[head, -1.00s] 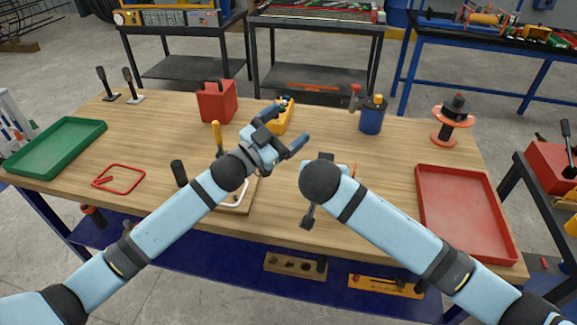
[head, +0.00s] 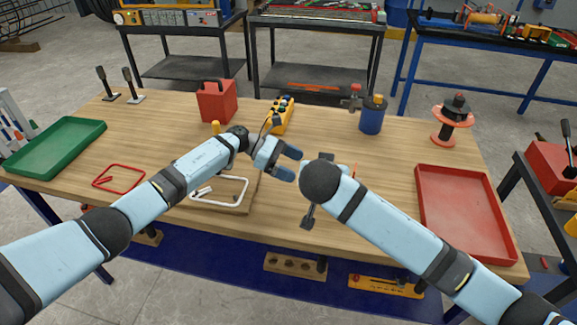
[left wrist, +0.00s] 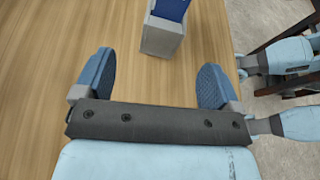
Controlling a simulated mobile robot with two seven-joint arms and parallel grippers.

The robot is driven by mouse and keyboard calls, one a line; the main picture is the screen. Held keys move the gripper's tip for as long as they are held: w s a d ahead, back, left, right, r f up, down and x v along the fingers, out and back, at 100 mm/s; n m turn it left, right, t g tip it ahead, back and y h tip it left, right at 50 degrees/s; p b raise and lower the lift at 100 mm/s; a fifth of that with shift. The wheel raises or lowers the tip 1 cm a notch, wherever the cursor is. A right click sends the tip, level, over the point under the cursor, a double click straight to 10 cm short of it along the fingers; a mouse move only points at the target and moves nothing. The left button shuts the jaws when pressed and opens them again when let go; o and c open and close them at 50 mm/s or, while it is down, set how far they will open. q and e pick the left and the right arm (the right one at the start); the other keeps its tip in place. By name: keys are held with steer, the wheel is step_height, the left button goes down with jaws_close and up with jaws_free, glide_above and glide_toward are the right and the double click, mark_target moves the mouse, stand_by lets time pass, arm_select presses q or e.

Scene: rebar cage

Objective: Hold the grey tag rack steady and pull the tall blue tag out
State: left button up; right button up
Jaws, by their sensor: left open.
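The grey tag rack (left wrist: 161,38) stands on the wooden table in the left wrist view, beyond my left fingertips. A blue tag (left wrist: 172,8) rises from it and is cut off by the top edge. In the head view my right arm largely hides that spot. My left gripper (head: 295,166) is open and empty, its blue fingers pointing right toward my right wrist; it also shows in the left wrist view (left wrist: 155,72), with a gap between it and the rack. My right wrist (head: 320,182) hides its own fingers, so their state is unclear.
A white bent frame (head: 222,203) lies on a board below my left forearm. A yellow control box (head: 282,115), a red box (head: 217,103) and a blue canister (head: 372,117) stand behind. A red tray (head: 465,215) lies right, a green tray (head: 55,148) left.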

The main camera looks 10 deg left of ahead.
arm_select(q)
steer(key=shift+a+f+m+g+y, duration=0.2)
steer(key=shift+f+m+g+y, duration=0.1)
steer(key=shift+f+m, duration=0.25)
steer(key=shift+s+d+f, duration=0.1)
steer(key=shift+d+f, duration=0.05)
steer(key=shift+d, duration=0.2)
steer(key=x, duration=1.1)
